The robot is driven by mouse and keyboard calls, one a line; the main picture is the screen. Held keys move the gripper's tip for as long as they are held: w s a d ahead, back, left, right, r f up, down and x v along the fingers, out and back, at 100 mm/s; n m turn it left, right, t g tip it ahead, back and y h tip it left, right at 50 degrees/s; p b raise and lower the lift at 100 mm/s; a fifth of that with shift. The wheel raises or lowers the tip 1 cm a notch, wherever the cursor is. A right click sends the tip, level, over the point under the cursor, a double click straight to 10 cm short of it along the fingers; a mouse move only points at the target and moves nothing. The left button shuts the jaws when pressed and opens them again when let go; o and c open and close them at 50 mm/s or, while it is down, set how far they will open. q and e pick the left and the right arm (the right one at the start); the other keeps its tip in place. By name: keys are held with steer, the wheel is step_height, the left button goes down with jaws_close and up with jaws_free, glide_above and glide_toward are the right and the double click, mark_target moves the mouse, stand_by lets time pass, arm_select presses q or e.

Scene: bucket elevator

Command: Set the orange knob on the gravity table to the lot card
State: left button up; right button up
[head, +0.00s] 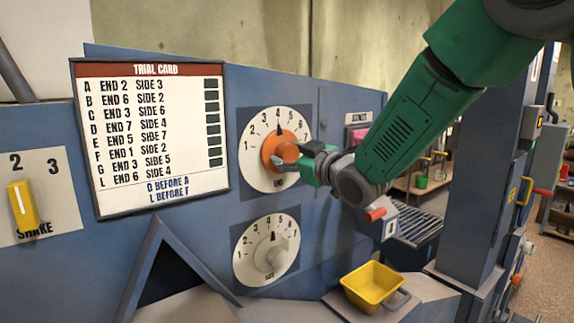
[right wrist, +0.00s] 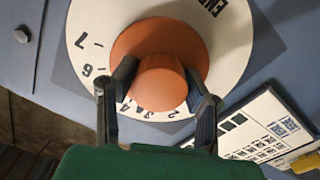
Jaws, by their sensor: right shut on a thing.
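The orange knob (head: 282,150) sits on the upper white dial (head: 252,171), its black pointer near 4. The right wrist view shows the orange knob (right wrist: 163,82) and the word END on the dial. My right gripper (head: 301,164) is shut on the knob's raised grip; its fingers (right wrist: 160,95) stand on either side. The trial card (head: 150,135) on the blue panel lists lettered rows of END and SIDE numbers, such as A END 2 SIDE 3 and L END 6 SIDE 4, with the notes "D before A" and "L before F". My left gripper is not in view.
A lower dial with a grey knob (head: 268,253) sits below, its pointer near 4. A yellow SHAKE handle (head: 23,207) is at the far left. A yellow scoop (head: 375,286) rests on the grey ledge. A blue post (head: 473,170) stands at the right.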

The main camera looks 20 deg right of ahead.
arm_select(q)
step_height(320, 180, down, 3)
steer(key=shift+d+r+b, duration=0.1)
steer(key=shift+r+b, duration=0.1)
steer(key=shift+b, duration=0.6)
arm_select(e)
steer(key=shift+r+n, duration=0.15)
steer(key=shift+n, duration=0.95)
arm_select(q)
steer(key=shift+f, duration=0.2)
arm_select(e)
steer(key=shift+r+n, duration=0.15)
steer(key=shift+n, duration=0.25)
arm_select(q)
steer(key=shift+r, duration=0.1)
arm_select(e)
steer(key=o, duration=1.1)
steer(key=shift+o, duration=0.2)
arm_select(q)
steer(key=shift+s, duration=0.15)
arm_select(e)
steer(key=shift+s+a, duration=0.1)
